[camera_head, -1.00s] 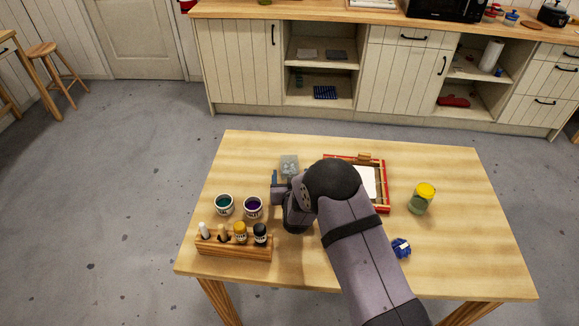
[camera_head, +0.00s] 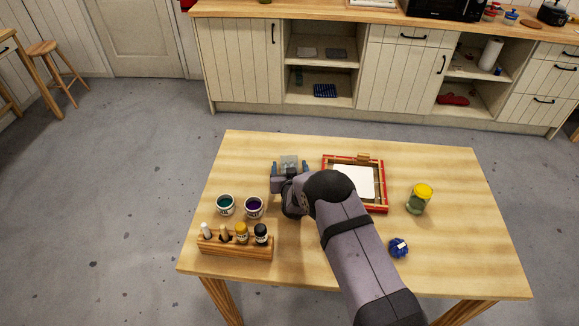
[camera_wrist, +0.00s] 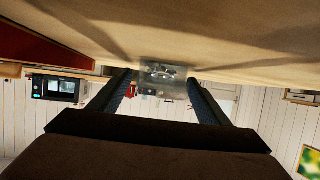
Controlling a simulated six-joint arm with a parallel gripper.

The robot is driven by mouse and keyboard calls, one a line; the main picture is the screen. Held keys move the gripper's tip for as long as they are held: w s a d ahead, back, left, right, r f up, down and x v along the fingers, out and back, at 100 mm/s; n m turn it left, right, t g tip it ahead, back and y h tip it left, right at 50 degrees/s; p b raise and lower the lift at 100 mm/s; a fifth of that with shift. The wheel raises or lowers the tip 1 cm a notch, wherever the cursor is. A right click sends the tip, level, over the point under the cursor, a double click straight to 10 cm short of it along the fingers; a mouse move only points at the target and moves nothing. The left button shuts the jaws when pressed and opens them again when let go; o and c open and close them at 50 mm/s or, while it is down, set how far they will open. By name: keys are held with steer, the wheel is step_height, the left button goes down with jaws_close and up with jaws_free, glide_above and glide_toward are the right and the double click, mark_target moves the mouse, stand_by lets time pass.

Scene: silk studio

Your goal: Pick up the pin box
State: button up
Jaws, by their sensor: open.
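The pin box is a small clear box (camera_head: 289,161) with greyish contents, on the table at its far left part. In the wrist view the pin box (camera_wrist: 163,71) sits ahead, between the two dark fingers and near their tips. My gripper (camera_head: 290,167) is open, with one blue finger on each side of the box. The wrist view also shows my gripper (camera_wrist: 158,88) open around the box's line. I cannot tell whether either finger touches it. My gripper's body hides the near part of the box in the head view.
A red-edged frame with a white sheet (camera_head: 354,182) lies right of my gripper. Two paint pots, teal (camera_head: 225,204) and purple (camera_head: 254,207), stand to the near left, behind a wooden bottle rack (camera_head: 236,246). A yellow-lidded jar (camera_head: 420,198) and a blue item (camera_head: 398,247) are at right.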

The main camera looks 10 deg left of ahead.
steer(key=c, duration=1.2)
steer(key=shift+o, duration=0.2)
steer(key=shift+r, duration=0.1)
